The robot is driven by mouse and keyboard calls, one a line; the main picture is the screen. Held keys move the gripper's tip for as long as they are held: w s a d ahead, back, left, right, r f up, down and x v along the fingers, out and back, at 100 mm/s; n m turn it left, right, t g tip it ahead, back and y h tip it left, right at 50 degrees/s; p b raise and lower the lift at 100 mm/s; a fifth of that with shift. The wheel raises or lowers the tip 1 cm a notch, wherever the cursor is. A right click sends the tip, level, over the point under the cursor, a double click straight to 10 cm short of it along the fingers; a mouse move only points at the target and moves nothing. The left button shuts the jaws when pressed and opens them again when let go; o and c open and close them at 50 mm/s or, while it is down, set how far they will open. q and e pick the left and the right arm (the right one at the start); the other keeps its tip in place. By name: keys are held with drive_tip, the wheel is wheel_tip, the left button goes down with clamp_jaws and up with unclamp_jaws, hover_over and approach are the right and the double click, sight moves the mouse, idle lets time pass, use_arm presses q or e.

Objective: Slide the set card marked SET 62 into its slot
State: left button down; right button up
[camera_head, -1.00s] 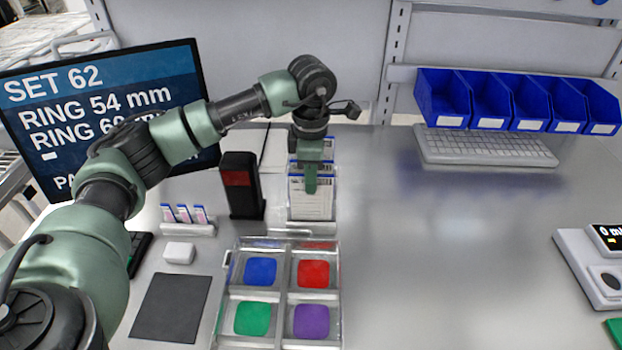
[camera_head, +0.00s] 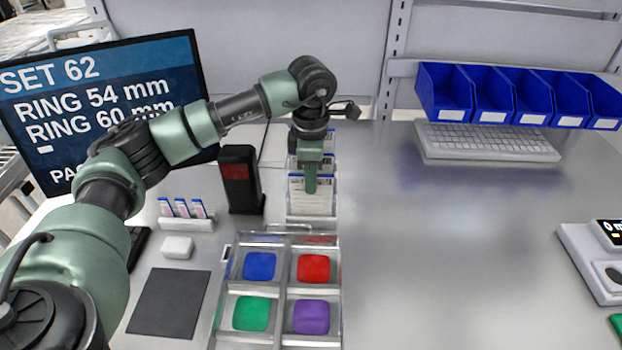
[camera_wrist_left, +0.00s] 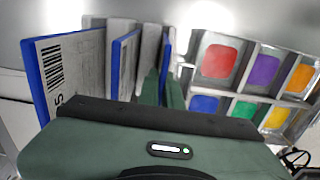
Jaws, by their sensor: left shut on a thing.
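White set cards with blue edges stand in a rack (camera_head: 311,222) at the centre back. My left gripper (camera_head: 311,188) is over this rack, pointing down, with its fingers shut on a blue-edged card (camera_wrist_left: 167,60) at the front of the row. In the wrist view the fingers (camera_wrist_left: 162,90) lie on either side of that card, and other cards (camera_wrist_left: 70,70) stand behind it. My right gripper is not in view.
A monitor (camera_head: 100,110) at left reads SET 62. A black device (camera_head: 241,180) stands left of the rack. A tray (camera_head: 282,286) with coloured pads lies in front. A small holder (camera_head: 186,222) has pink-marked cards. Blue bins (camera_head: 515,95) hang at back right.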

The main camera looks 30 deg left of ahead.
use_arm(q)
drive_tip(key=shift+f+b, duration=0.3)
drive_tip(key=shift+f, duration=0.15)
drive_tip(key=c, duration=0.9)
unclamp_jaws()
drive_tip(key=shift+c, duration=0.2)
drive_tip(key=shift+r, duration=0.1)
drive_tip(key=shift+r+p, duration=2.55)
drive_tip(key=shift+r, duration=1.9)
